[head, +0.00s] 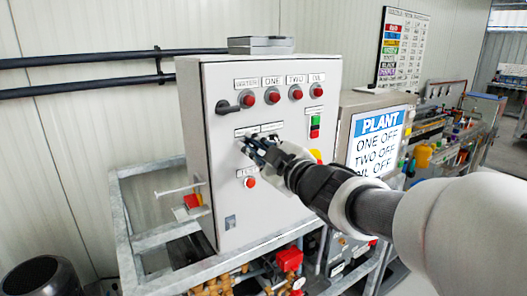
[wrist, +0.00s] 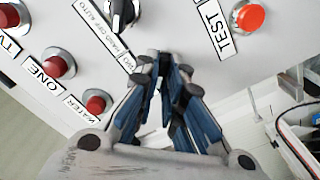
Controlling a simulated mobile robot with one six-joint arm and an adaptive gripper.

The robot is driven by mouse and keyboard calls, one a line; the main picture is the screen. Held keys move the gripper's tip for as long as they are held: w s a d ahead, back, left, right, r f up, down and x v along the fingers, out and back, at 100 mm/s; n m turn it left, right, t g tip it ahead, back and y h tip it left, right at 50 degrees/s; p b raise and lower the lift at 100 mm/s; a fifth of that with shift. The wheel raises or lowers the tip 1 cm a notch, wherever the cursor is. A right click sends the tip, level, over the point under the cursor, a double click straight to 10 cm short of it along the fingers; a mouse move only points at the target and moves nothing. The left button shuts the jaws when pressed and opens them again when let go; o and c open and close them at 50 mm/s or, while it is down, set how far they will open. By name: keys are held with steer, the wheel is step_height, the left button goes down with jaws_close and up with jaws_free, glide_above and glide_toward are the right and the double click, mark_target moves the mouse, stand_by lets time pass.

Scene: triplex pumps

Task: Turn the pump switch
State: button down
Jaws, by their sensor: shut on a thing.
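My gripper (head: 252,149) reaches the front of the white control cabinet (head: 212,165), just below a row of small labels. In the wrist view my gripper (wrist: 166,72) has its blue-padded fingers close together at the panel, beside a partly covered label. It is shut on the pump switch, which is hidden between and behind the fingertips. I cannot tell how the switch is turned. A second black rotary switch (wrist: 122,14), by a label reading HAND OFF AUTO, sits up and left of the fingers and is apart from them.
Red buttons (head: 273,96) line the cabinet top. A black handle (head: 226,107) sticks out at its left. A red TEST button (wrist: 249,17) is near the fingers. Green and red buttons (head: 315,127) and a PLANT sign (head: 380,138) are to the right. Metal rails (head: 150,240) surround the cabinet.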

stand_by(0.4)
steer(key=c, duration=1.7)
jaws_free()
steer(key=v, duration=1.2)
